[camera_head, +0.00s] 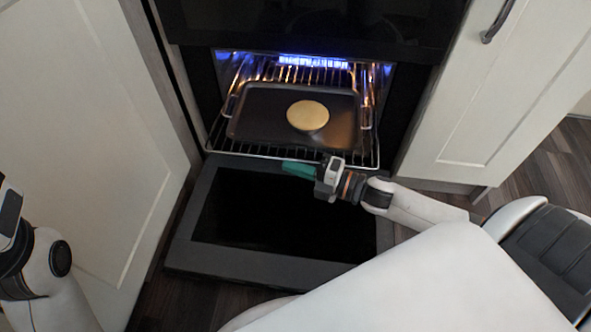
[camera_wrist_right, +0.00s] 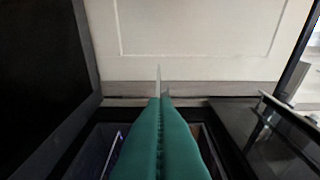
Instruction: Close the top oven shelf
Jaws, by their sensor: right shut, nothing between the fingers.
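The oven shelf (camera_head: 372,157) is a wire rack, pulled part way out of the lit oven in the head view. A dark baking tray (camera_head: 255,108) with a round pale item (camera_head: 307,116) lies on it. The oven door (camera_head: 184,222) is folded down open below. My right gripper (camera_head: 286,168), with green fingers, is just by the rack's front edge, above the door. I cannot tell whether it touches the rack. In the right wrist view its fingers (camera_wrist_right: 160,103) are together, with nothing between them. My left arm shows at the lower left; its gripper fingers are not visible.
White cabinet fronts flank the oven on the left (camera_head: 85,130) and the right (camera_head: 505,90), the right one with a dark handle (camera_head: 497,22). Wooden floor (camera_head: 545,160) shows at the right. The opened door takes up the space in front of the oven.

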